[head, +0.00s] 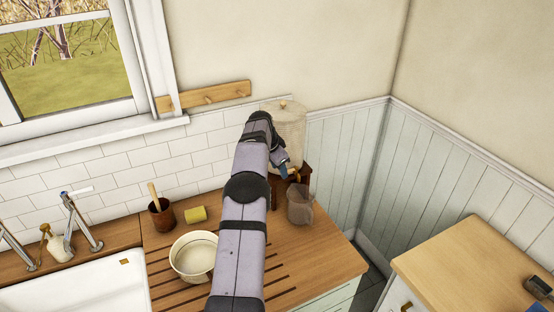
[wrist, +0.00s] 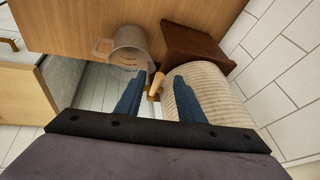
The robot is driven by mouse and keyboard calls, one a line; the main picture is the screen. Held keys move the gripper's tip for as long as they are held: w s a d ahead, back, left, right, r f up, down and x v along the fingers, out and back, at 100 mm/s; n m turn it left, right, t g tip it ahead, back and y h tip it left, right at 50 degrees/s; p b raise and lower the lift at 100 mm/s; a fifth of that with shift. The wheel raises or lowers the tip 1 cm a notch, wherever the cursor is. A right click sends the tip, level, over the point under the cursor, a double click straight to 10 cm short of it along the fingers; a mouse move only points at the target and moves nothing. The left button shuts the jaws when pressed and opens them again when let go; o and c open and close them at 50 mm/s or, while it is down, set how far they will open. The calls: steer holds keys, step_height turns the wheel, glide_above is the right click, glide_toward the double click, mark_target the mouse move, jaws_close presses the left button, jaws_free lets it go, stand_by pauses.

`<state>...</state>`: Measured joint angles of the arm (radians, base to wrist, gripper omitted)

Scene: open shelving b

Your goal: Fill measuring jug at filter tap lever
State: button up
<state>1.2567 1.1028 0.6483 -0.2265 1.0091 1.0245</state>
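The translucent measuring jug (head: 300,207) stands upright on the wooden worktop, in front of the filter's dark wooden stand (head: 305,176). It also shows in the wrist view (wrist: 125,48), with markings on its side; I see no clear water level. The ribbed, pale water filter (head: 291,125) sits on the stand, and its side shows in the wrist view (wrist: 207,88). The small wooden tap lever (wrist: 156,84) appears between my two blue fingertips. My gripper (wrist: 157,82) is open, with a gap showing on both sides of the lever. My arm partly hides the filter in the head view.
A cream bowl (head: 194,257) stands on the worktop left of my arm. Behind it are a brown pot with a brush (head: 162,215) and a yellow-green sponge (head: 196,214). The sink (head: 80,285) is at left. A separate wooden-topped cabinet (head: 480,265) is at right.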

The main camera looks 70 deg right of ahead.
steer(key=shift+d+f, duration=0.25)
steer(key=shift+f, duration=0.3)
jaws_close()
steer(key=s+n+t, duration=0.1)
steer(key=n, duration=0.1)
steer(key=s+a+n+t, duration=0.1)
steer(key=n, duration=0.1)
steer(key=s+n+t, duration=0.1)
steer(key=s+n, duration=0.1)
steer(key=shift+a+r+n, duration=0.1)
steer(key=shift+a+n, duration=0.15)
steer(key=shift+n, duration=0.15)
steer(key=shift+w, duration=0.1)
